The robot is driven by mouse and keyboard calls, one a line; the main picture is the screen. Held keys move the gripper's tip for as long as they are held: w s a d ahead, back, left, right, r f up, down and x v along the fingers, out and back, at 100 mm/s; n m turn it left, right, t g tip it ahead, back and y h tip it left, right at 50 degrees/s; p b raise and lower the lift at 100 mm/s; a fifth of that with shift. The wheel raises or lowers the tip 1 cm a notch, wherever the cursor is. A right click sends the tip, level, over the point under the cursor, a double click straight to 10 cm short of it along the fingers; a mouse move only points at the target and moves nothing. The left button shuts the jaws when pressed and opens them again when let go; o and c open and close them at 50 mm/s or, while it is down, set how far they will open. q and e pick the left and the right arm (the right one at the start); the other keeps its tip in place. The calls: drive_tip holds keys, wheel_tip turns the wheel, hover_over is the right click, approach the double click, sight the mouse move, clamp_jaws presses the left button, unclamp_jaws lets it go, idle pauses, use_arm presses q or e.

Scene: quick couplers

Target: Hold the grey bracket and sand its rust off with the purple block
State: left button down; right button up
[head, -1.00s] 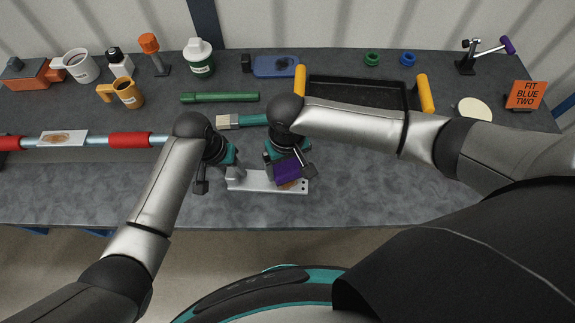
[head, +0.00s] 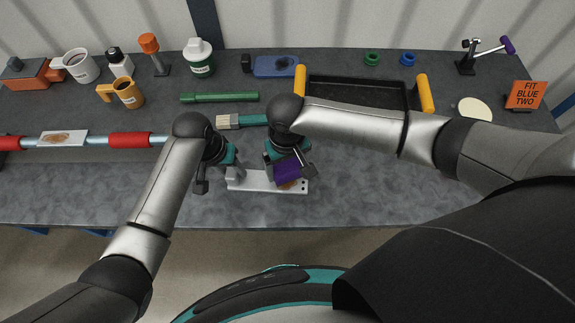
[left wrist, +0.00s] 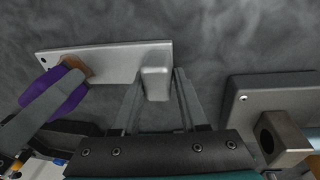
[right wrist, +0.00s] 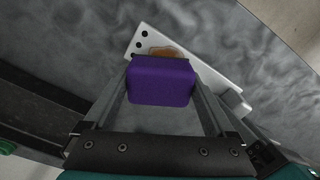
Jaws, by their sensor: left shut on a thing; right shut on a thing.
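The grey bracket (head: 262,186) lies flat near the table's front edge, with an upright tab at its left end in the head view. My left gripper (head: 222,184) is shut on that tab, which shows between its fingers in the left wrist view (left wrist: 155,83). My right gripper (head: 290,177) is shut on the purple block (right wrist: 160,80). The block is over the bracket's right part, at the orange-brown rust patch (right wrist: 166,52). The rust is partly hidden by the block. Whether the block touches the bracket is hard to tell.
A paintbrush (head: 240,121) and a black tray with yellow handles (head: 355,93) lie behind my grippers. A pipe with red sleeves (head: 130,139) and a rusty plate (head: 64,138) are at left. The table front right of the bracket is clear.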

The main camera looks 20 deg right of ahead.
idle(0.8)
drive_tip(key=o, duration=0.6)
drive_tip(key=c, duration=0.8)
